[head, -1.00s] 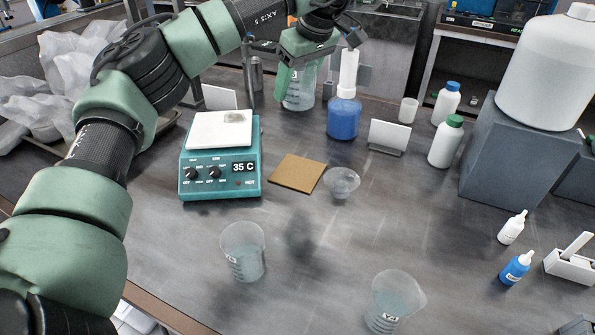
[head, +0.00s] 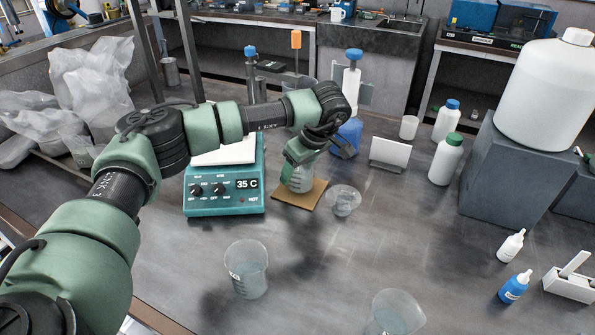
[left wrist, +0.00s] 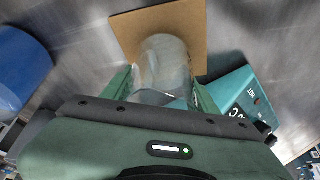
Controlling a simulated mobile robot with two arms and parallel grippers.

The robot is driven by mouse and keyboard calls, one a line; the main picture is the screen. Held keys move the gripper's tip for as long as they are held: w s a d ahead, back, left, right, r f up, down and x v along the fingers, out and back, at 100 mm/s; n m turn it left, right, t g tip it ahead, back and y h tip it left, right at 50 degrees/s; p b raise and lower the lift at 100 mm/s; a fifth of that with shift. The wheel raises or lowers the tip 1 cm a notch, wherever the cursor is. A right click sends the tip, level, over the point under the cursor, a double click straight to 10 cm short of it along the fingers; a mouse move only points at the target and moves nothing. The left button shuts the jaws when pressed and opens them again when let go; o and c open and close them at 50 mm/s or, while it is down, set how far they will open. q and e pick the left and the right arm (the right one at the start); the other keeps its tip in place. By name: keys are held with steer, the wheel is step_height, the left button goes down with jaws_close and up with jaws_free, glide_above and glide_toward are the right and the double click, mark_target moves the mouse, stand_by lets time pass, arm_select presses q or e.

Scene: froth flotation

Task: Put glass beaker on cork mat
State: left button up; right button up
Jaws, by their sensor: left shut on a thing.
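My left gripper (head: 300,160) is shut on a clear glass beaker (head: 299,182), which looks about upright. The beaker is over the square brown cork mat (head: 314,199). In the left wrist view the beaker (left wrist: 164,66) is between the fingers, with the cork mat (left wrist: 128,30) beyond its base. I cannot tell if its base touches the mat. The gripper and arm hide the beaker's upper part. My right gripper is not in view.
A teal hotplate (head: 223,202) reading 35 C stands left of the mat. A small clear glass vessel (head: 343,199) is close on its right, with a blue bottle (head: 348,136) behind. Two other beakers (head: 247,272) (head: 394,314) stand in front.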

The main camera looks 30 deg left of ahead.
arm_select(q)
steer(key=shift+f, duration=0.6)
steer(key=shift+f, duration=0.1)
steer(key=o, duration=1.7)
steer(key=shift+o, duration=0.2)
